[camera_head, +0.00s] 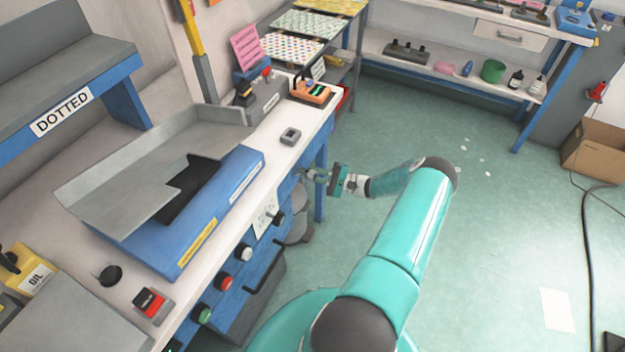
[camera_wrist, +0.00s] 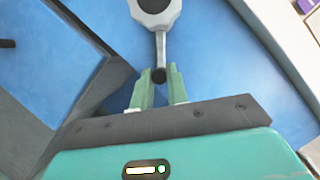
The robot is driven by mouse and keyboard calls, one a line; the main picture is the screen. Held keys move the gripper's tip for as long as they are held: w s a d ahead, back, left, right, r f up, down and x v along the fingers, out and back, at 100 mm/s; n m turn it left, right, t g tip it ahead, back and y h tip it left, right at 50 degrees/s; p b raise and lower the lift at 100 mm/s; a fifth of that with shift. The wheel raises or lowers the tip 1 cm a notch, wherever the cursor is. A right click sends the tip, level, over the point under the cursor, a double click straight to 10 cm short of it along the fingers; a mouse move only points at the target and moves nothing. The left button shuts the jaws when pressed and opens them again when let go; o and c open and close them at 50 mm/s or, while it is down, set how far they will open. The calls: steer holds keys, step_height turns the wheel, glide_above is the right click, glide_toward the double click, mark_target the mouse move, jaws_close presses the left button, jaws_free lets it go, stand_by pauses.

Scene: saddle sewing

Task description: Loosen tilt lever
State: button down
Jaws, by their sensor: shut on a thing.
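The tilt lever (camera_wrist: 160,45) shows in the wrist view as a light grey arm running down from a round grey hub (camera_wrist: 154,10) to a dark rounded end. It stands in front of a blue panel (camera_wrist: 210,50). My gripper (camera_wrist: 160,80) has two green fingers, one on each side of the lever's dark end, and is shut on it. In the head view my gripper (camera_head: 317,176) is small, beside the front side of the workbench near its far end. The lever cannot be made out clearly there.
A blue machine (camera_head: 215,210) with a grey tray top (camera_head: 130,165) stands on the white bench. A small grey block (camera_head: 290,137) and an orange device (camera_head: 311,93) sit near the bench's far end.

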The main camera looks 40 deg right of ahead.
steer(key=n, duration=0.1)
steer(key=d+r+n+g, duration=0.1)
steer(key=r+n, duration=0.1)
steer(key=n, duration=0.1)
steer(key=shift+w+d+g, duration=0.2)
steer(key=shift+w+g, duration=0.05)
steer(key=shift+g, duration=0.15)
steer(key=r+n, duration=0.1)
steer(key=n, duration=0.2)
steer(key=shift+d+r+g, duration=0.3)
steer(key=shift+r+g, duration=0.05)
steer(key=shift+g, duration=0.05)
step_height(320, 180, up, 2)
steer(key=n+h, duration=0.1)
steer(key=n, duration=0.1)
steer(key=shift+w+n+g, duration=0.1)
steer(key=shift+n+g, duration=0.3)
steer(key=shift+a+r+n+g+h, duration=0.1)
steer(key=shift+r+n+g+h, duration=0.2)
steer(key=shift+r+n+h, duration=0.6)
steer(key=shift+f, duration=0.15)
steer(key=c, duration=1.4)
jaws_free()
steer(key=shift+o, duration=0.2)
